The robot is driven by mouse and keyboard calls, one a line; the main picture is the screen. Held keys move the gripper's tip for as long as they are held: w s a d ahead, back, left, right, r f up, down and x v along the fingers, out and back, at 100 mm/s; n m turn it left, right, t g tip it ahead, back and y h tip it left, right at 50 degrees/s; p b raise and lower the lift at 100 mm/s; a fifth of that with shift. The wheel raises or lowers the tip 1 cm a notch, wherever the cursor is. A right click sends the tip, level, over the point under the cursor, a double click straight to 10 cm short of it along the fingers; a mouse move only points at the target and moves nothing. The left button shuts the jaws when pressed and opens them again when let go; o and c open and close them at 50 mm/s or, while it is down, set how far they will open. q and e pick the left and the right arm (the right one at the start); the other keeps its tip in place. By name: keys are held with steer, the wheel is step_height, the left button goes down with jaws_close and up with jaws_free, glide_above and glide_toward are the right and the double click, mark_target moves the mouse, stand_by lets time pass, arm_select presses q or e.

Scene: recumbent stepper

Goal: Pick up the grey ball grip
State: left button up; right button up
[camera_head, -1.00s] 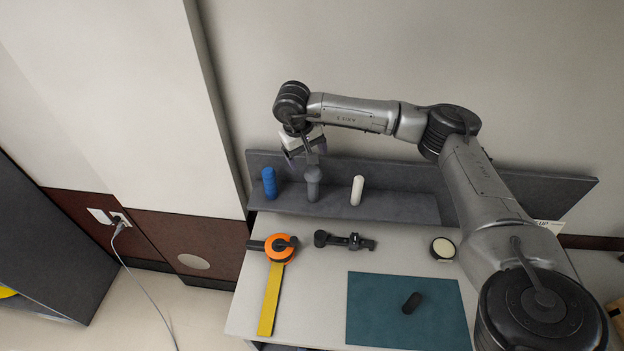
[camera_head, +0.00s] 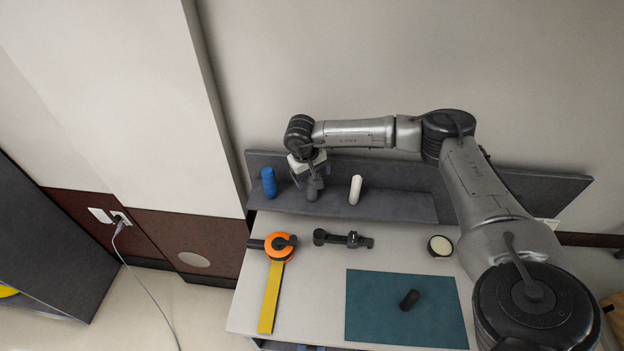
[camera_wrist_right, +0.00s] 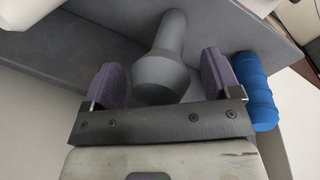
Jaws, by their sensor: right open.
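The grey ball grip (camera_head: 313,191) stands on the dark grey shelf between the blue grip and the white grip. In the right wrist view the grey ball grip (camera_wrist_right: 162,66) has a rounded knob and a wider body, and it lies between the two purple finger pads. My right gripper (camera_head: 309,178) is directly over it, pointing down; in its wrist view the right gripper (camera_wrist_right: 165,82) is open, with a finger on each side of the grip and visible gaps. The gripper partly hides the grip in the head view. My left gripper is not in view.
The blue grip (camera_head: 269,182) stands close on the left, near one finger in the wrist view. The white grip (camera_head: 355,189) stands on the right. The shelf's back panel (camera_head: 420,177) rises behind. A black clamp (camera_head: 342,239) and orange-yellow strap tool (camera_head: 272,287) lie in front.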

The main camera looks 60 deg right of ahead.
steer(key=c, duration=1)
steer(key=shift+r, duration=0.1)
steer(key=shift+c, duration=0.2)
